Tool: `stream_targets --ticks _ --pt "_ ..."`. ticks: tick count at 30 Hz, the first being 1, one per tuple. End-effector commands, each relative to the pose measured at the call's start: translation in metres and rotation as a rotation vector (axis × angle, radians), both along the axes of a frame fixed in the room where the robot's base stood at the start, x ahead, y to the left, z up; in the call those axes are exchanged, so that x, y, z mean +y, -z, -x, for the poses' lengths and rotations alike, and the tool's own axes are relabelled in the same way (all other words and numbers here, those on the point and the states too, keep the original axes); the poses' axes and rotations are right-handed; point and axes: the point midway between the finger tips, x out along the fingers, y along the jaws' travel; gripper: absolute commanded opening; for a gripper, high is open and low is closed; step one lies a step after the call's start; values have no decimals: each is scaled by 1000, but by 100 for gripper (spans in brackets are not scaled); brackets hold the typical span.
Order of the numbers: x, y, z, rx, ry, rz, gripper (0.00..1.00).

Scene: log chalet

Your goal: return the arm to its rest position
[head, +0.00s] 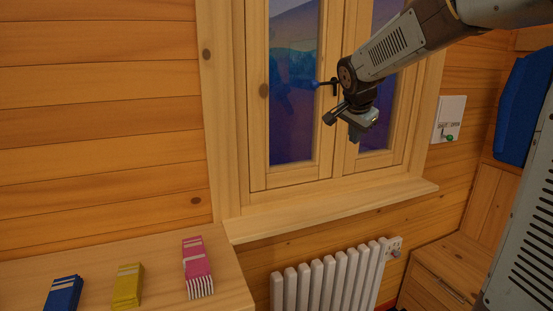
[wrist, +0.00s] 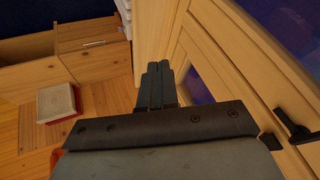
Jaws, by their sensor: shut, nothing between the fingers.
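My gripper (head: 357,137) hangs from my arm in front of the wooden window, apart from the sill below it. In the wrist view its two dark fingers (wrist: 158,84) are together, with nothing between them. The arm reaches in from the upper right in the head view. A dark handle (wrist: 292,126) on the window frame also shows at the right of the wrist view.
The window sill (head: 330,211) juts out above a white radiator (head: 325,283). A wall panel (head: 449,119) with a green-tipped lever is at right. A shelf holds blue (head: 64,294), yellow (head: 127,286) and pink (head: 197,266) items. A red-and-white box (wrist: 58,103) lies at left.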

Motion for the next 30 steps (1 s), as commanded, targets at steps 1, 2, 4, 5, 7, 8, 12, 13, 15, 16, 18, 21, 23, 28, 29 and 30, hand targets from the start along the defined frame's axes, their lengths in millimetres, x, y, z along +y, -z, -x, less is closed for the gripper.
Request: stream_targets --ticks 1,2,4,5,7,8,12,13,15,16,18,21,23,28,29,30 --pt "-3 -4 19 8 -33 9 0" --pt "-5 -5 29 18 -58 18 0" --pt "-7 -6 53 37 -117 36 0" --pt "-8 -7 64 44 -142 43 0" --pt "-10 -7 87 60 -199 63 0" --pt "-10 -7 98 66 -225 69 0" --pt "-11 -3 145 94 -347 110 0" --pt "-11 -2 155 99 -374 117 0" --pt "-10 2 178 111 -436 138 0" --pt "-10 4 188 115 -463 147 0" --pt "-9 9 211 123 -526 168 0" --pt "-6 18 242 134 -617 200 0" --pt "-4 24 260 140 -670 220 0" --pt "1 42 300 149 -797 268 0" --pt "1 44 305 150 -814 275 0" --pt "3 47 310 153 -834 281 0"
